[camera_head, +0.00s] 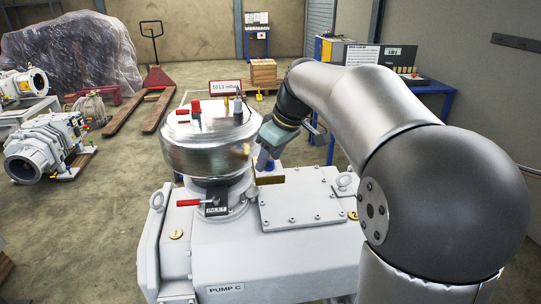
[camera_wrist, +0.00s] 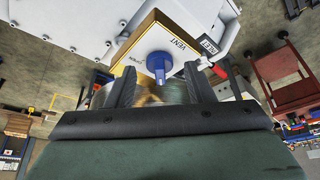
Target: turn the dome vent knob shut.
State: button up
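In the head view the blue knob (camera_head: 264,161) shows low beside the silver dome (camera_head: 207,142), partly hidden by my gripper. My gripper (camera_wrist: 160,78) is open, with one dark finger on each side of the knob's lower part in the wrist view. I cannot tell whether the fingers touch the knob or how deep they reach. In the head view my gripper (camera_head: 266,150) comes down from the upper right.
A red-handled inlet valve (camera_head: 190,202) stands in front of the dome, on Pump C (camera_head: 226,289). It also shows right of the knob in the wrist view (camera_wrist: 218,69). A bolted cover (camera_head: 300,197) lies to the right. Red and brass fittings (camera_head: 196,108) stand on the dome.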

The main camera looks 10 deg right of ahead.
jog(key=v, duration=1.7)
jog(key=shift+r+p, duration=0.15)
jog(key=shift+p, duration=0.2)
jog(key=shift+s+d, duration=0.1)
jog(key=s+a+f+m+g+h, duration=0.1)
jog(key=s+a+f+m, duration=0.1)
jog(key=s+f, duration=0.5)
jog(key=s+a+f+m+g+h, duration=0.1)
jog(key=s+f+m, duration=0.2)
jog(key=s+f, duration=0.5)
jog(key=s+a+f+m+g, duration=0.1)
jog(key=s+f, duration=0.6)
jog(key=f, duration=1.1)
jog(key=shift+a+m+h, duration=0.4)
jog(key=shift+a+m, duration=0.4)
jog(key=shift+m, duration=0.1)
jog(key=shift+s, duration=0.15)
